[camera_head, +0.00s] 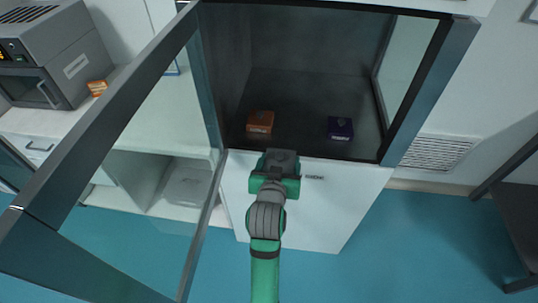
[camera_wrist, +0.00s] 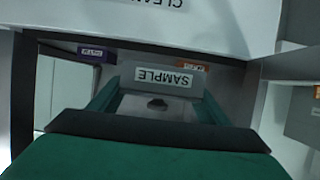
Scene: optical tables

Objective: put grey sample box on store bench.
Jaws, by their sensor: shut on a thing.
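My gripper (camera_head: 278,168) is in front of the open cabinet's front edge. In the wrist view my gripper (camera_wrist: 157,103) has its green fingers on both sides of the grey sample box (camera_wrist: 150,76), shut on it. The box carries a white SAMPLE label, which appears upside down. In the head view only a dark grey shape shows at the gripper's tip, and I cannot clearly separate box from gripper. No surface in view carries a readable store bench label.
The cabinet (camera_head: 310,85) holds an orange box (camera_head: 260,122) and a purple box (camera_head: 340,128). Its glass door (camera_head: 120,170) stands open on the left. A white counter (camera_head: 150,110) bears a grey instrument (camera_head: 55,50) and another orange box (camera_head: 97,88). A dark table (camera_head: 515,205) stands right.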

